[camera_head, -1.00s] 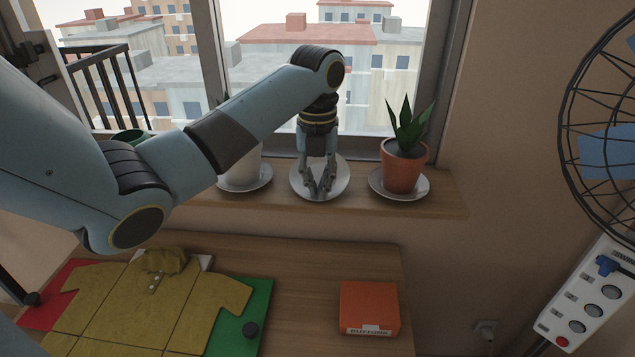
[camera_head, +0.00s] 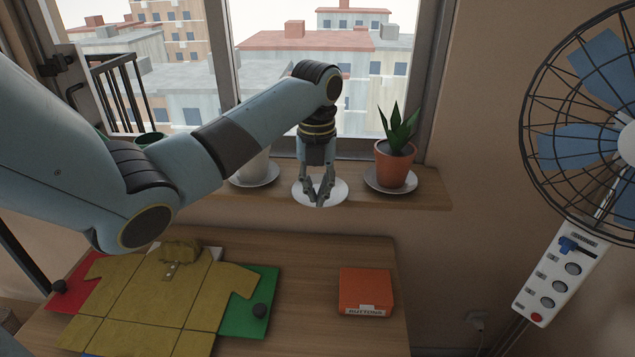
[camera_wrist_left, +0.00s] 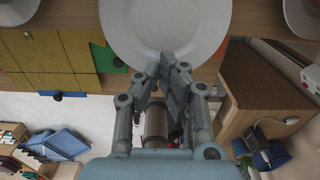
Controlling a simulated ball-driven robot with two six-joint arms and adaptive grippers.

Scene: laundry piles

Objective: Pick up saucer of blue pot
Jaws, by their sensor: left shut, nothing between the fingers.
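A white, empty saucer (camera_head: 338,188) lies near the front of the wooden windowsill, between two potted plants. My left gripper (camera_head: 319,203) points down in front of it, its fingertips together and overlapping the saucer's near part in the head view. In the left wrist view the saucer (camera_wrist_left: 165,25) fills the top middle, and the shut fingertips (camera_wrist_left: 168,60) are at its lower rim; nothing shows between them. Whether they touch the rim I cannot tell. No blue pot is seen in these frames. My right gripper is out of view.
A terracotta pot (camera_head: 395,169) on a saucer stands at right on the sill (camera_head: 428,196); a white pot (camera_head: 250,170) stands at left, partly behind my arm. Below are a table with a yellow shirt (camera_head: 150,295) and an orange box (camera_head: 365,290). A fan (camera_head: 580,120) stands at right.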

